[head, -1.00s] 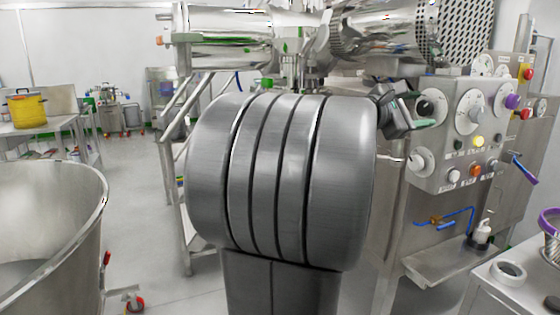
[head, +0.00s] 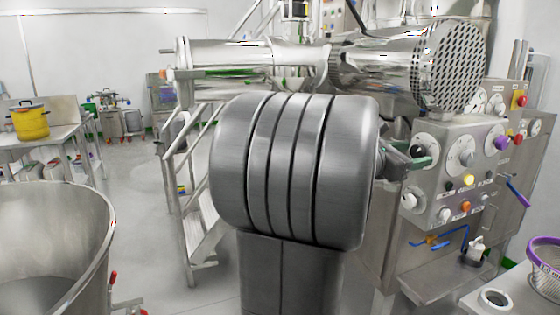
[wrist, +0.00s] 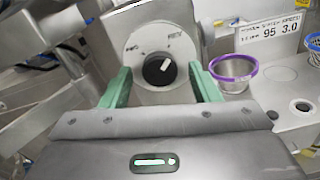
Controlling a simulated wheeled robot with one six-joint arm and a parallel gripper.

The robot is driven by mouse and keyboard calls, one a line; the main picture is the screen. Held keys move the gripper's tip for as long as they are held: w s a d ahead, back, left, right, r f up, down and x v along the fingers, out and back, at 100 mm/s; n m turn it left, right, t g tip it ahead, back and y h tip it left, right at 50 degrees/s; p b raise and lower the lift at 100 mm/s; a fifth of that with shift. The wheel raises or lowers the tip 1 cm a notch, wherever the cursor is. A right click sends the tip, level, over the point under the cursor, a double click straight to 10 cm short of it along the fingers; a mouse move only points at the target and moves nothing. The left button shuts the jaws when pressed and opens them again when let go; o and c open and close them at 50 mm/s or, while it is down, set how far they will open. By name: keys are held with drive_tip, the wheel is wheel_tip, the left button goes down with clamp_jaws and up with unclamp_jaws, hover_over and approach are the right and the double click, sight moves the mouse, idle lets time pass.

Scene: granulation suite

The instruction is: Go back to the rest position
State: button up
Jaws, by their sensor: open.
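My gripper (head: 418,162) shows beyond my grey arm, at the left side of a control panel (head: 430,208) with dials and buttons. In the wrist view my gripper (wrist: 160,70) has its two green fingers spread, with nothing between them in its grasp. A round dial with a black knob (wrist: 159,69) appears between the fingers. The knob looks to be beyond the fingertips, but the exact gap cannot be told. My arm hides part of the machine in the head view.
A large steel vessel (head: 60,235) stands at the left. A steel stair (head: 188,200) and horizontal steel machine (head: 380,70) are behind my arm. A purple-rimmed basket (head: 546,268) is at the right. A yellow pot (head: 29,122) sits on a far bench. Open floor lies at centre left.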

drive_tip(key=shift+n+p, duration=0.6)
drive_tip(key=shift+p, duration=0.1)
drive_tip(key=shift+s, duration=0.1)
